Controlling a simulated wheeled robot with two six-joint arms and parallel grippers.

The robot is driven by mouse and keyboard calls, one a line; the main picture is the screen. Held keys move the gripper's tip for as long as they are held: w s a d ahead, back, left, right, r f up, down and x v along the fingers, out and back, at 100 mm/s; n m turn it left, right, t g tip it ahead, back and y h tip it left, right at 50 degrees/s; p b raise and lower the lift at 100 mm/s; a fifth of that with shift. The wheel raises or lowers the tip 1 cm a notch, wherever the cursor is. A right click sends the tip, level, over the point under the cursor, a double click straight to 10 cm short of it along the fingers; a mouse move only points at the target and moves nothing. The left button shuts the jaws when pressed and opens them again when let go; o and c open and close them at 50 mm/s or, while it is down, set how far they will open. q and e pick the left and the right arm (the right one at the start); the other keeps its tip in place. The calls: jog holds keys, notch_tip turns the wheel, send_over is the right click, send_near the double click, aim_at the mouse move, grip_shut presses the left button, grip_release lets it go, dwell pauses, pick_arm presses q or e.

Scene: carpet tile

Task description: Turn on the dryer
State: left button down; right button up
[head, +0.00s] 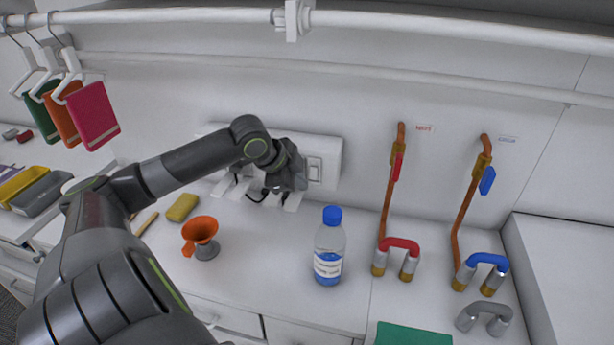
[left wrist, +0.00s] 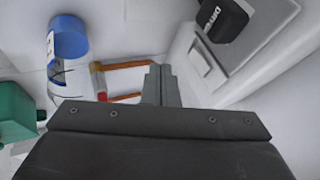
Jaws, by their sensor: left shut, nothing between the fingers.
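A white wall panel (head: 328,150) at the back of the counter carries a pale rocker switch (head: 315,169). In the left wrist view the switch (left wrist: 205,66) sits on a grey plate, beside a black plug-like piece (left wrist: 222,17) with a white label that seems to read "DRYER". My left gripper (head: 298,180) is in front of the panel, just left of the switch. Its fingers (left wrist: 161,84) are closed together and empty, a little apart from the switch in the wrist view. I cannot tell whether they touch the panel. My right gripper is out of view.
A blue-capped bottle (head: 328,248) stands right of my left gripper. Orange pipes with red (head: 399,246) and blue (head: 487,262) handles are farther right. An orange funnel (head: 201,230) and a yellow sponge (head: 182,207) are on the counter at left. A rail (head: 430,33) runs overhead.

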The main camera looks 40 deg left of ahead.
aim_at(313, 173)
pick_arm(q)
jog(key=w, duration=0.1)
jog(key=w+a+f+p, duration=0.1)
jog(key=w, duration=0.1)
jog(key=w+f+p, duration=0.1)
jog(key=shift+w+a, duration=0.2)
jog(key=shift+a, duration=0.15)
